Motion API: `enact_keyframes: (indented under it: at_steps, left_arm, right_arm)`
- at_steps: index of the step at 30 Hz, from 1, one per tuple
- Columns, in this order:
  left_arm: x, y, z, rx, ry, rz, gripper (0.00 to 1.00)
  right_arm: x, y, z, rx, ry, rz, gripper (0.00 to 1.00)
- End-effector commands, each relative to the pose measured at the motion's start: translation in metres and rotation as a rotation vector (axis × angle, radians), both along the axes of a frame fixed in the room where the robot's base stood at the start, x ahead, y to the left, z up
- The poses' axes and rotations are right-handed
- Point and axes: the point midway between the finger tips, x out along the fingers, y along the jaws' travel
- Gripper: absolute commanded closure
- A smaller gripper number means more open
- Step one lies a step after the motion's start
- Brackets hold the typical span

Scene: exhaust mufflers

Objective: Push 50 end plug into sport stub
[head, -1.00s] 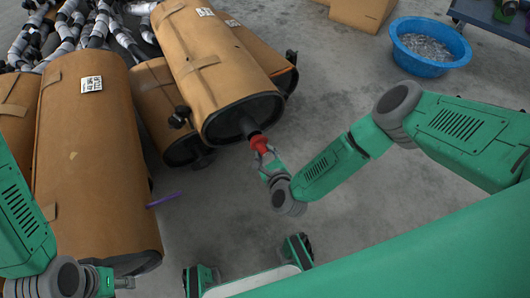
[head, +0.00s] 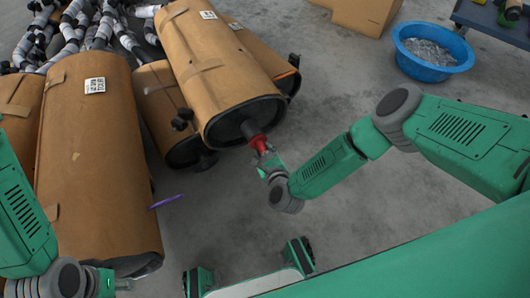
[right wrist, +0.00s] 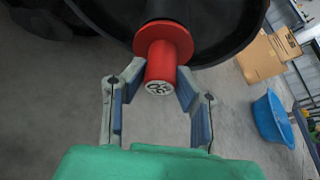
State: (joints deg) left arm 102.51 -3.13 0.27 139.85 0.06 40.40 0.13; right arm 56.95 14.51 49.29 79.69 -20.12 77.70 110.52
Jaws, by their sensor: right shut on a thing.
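The red end plug (head: 259,144) sits at the dark stub (head: 250,128) on the near end of the upper brown-wrapped muffler (head: 222,65). In the right wrist view the plug's red flange (right wrist: 163,42) is against the stub and its round marked end faces me; how deep it sits is hidden. My right gripper (head: 266,152) is shut on the plug, with a finger on either side of it in the right wrist view (right wrist: 160,73). My left gripper (head: 123,285) is at the lower left, apart from the plug, mostly cut off from clear sight.
A large wrapped muffler (head: 92,165) lies at left, with others behind. A thin purple piece (head: 165,202) is beside it. A blue basin (head: 432,52) and cardboard box (head: 360,12) stand at back right. Grey floor between is clear.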

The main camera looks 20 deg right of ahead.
Motion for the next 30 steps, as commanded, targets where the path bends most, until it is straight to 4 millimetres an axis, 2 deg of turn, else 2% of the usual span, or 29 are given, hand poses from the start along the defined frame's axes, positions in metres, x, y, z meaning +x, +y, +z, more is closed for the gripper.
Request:
enact_keyframes:
  at_steps: [9,10,12,23,26,30]
  left_arm:
    - [0.000,0.000,0.000,0.000,0.000,0.000,0.60]
    - [0.000,0.000,0.000,0.000,0.000,0.000,0.60]
    - [0.000,0.000,0.000,0.000,0.000,0.000,0.60]
    - [-0.001,0.000,0.001,0.000,-0.002,0.000,0.60]
    - [-0.001,0.000,0.001,0.000,-0.002,0.000,0.60]
    - [-0.001,0.000,0.001,0.000,-0.003,0.000,0.60]
  right_arm:
    - [0.008,0.002,0.000,0.001,-0.001,0.000,1.00]
    - [0.008,0.002,0.000,0.001,-0.001,0.000,0.68]
    - [0.008,0.002,0.000,0.001,0.000,0.000,0.51]
    - [0.004,0.002,0.001,0.001,0.002,0.001,0.51]
    - [-0.006,0.002,0.004,0.002,0.003,0.001,0.51]
    - [-0.032,0.001,0.013,0.002,0.006,0.002,0.51]
